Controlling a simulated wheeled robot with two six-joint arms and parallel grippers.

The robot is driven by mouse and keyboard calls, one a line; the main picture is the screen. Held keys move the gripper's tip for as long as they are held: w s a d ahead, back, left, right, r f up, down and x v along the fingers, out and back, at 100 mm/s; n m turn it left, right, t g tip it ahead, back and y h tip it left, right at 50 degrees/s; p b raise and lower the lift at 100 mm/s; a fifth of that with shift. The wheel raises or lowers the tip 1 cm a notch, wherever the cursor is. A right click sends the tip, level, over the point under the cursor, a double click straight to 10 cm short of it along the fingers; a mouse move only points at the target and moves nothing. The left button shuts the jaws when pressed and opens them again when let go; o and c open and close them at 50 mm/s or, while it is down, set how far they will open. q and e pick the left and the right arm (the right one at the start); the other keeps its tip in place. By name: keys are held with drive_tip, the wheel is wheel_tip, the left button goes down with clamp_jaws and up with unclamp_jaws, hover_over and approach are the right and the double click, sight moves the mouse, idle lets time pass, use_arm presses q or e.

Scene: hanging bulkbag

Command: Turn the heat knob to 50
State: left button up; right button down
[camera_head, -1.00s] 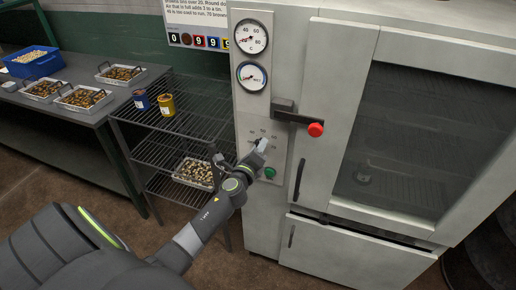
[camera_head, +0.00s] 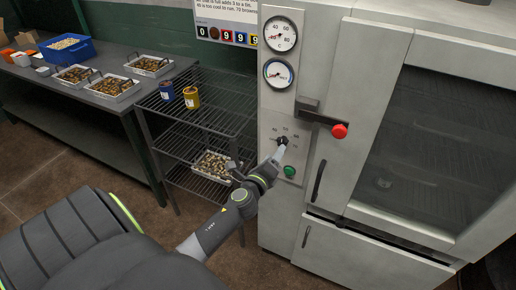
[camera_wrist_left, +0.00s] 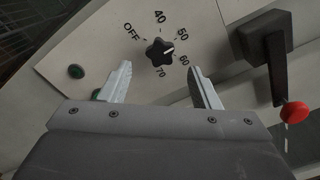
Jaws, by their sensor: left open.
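The heat knob (camera_head: 283,141) is a small black lobed dial on the oven's pale control panel. In the left wrist view the knob (camera_wrist_left: 157,52) sits inside a ring of marks, OFF, 40, 50, 60 and 70. Its white mark points to the right, roughly between 50 and 60. My left gripper (camera_head: 279,154) is just below and in front of the knob. In the wrist view its two open fingers (camera_wrist_left: 161,69) stand to either side below the knob, with nothing between them. My right gripper is out of view.
A green button (camera_head: 289,171) is below the knob. A red-ended door handle (camera_head: 340,131) juts out at upper right. Two gauges (camera_head: 279,74) are above. A wire rack (camera_head: 215,117) with tins and a tray stands left of the oven.

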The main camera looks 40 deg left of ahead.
use_arm(q)
drive_tip(key=b+v, duration=0.1)
drive_tip(key=v, duration=1.1)
drive_tip(key=shift+s, duration=0.2)
drive_tip(key=shift+f, duration=0.1)
drive_tip(key=s+f+n+g, duration=0.3)
drive_tip(key=f, duration=0.7)
drive_tip(key=s+a+f+n+g+h+b, duration=0.1)
drive_tip(key=s+f+n+g, duration=0.2)
drive_tip(key=f, duration=0.7)
drive_tip(key=s+f+n+g, duration=0.2)
drive_tip(key=s+f+n, duration=0.15)
drive_tip(key=f, duration=0.65)
drive_tip(key=s+d+f+n+g+h, duration=0.1)
drive_tip(key=s+f+n+g, duration=0.3)
drive_tip(key=s+f, duration=0.5)
drive_tip(key=s+d+f+n+g+h, duration=0.1)
drive_tip(key=s+d+f+n+g, duration=0.2)
drive_tip(key=s+f+n, duration=0.6)
drive_tip(key=s+f+g, duration=0.1)
drive_tip(key=s, duration=0.7)
drive_tip(key=shift+s+f+b, duration=0.25)
drive_tip(key=shift+s+b, duration=0.05)
drive_tip(key=shift+b, duration=0.05)
drive_tip(key=shift+d+n, duration=0.1)
drive_tip(key=shift+n, duration=0.15)
drive_tip(key=shift+c, duration=0.5)
